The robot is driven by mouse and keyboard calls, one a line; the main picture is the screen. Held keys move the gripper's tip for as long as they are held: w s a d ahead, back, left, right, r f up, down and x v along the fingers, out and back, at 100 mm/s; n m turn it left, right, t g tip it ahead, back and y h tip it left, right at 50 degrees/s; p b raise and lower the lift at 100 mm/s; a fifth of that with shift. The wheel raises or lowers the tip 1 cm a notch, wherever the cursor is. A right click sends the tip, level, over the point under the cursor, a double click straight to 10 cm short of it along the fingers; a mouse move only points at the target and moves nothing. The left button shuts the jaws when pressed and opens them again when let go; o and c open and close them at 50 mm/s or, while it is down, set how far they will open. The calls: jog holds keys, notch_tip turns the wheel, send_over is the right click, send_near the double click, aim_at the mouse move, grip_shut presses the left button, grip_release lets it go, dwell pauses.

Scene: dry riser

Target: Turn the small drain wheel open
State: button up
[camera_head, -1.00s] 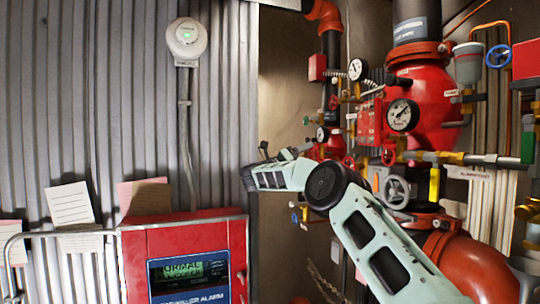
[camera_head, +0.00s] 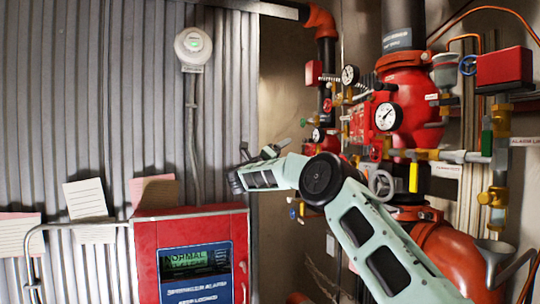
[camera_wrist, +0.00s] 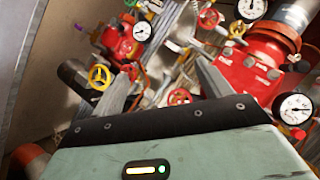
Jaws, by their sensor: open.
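Several small handwheels are on the riser pipework, and I cannot tell which is the drain wheel. In the wrist view a yellow wheel (camera_wrist: 100,77) is at left, beside one finger. A red wheel (camera_wrist: 180,97) is low in the middle, between the fingers in the picture. The head view shows a grey wheel (camera_head: 381,183) behind my arm and a blue wheel (camera_head: 467,65) at right. My gripper (camera_wrist: 164,72) is open and empty, its fingers apart, with no visible contact.
A red alarm panel (camera_head: 190,257) with a railing stands at lower left, before a corrugated wall (camera_head: 100,100). Red valve bodies, gauges (camera_head: 387,117) and thin pipes crowd the right side. A large orange pipe (camera_head: 465,262) lies behind my forearm.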

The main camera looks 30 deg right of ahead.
jog(key=shift+w+a+r+n+t+y, duration=0.15)
jog(key=shift+w+a+n+t, duration=0.15)
jog(key=shift+a+n+t, duration=0.2)
jog(key=shift+w+a+f+n+t+y, duration=0.1)
jog(key=shift+w+a+n+t, duration=0.2)
jog(key=shift+a+t, duration=0.25)
jog(key=shift+w+a+r+n+t+y, duration=0.15)
jog(key=shift+w+a+n+t, duration=0.1)
jog(key=shift+a+n+t, duration=0.3)
jog(key=shift+f, duration=0.1)
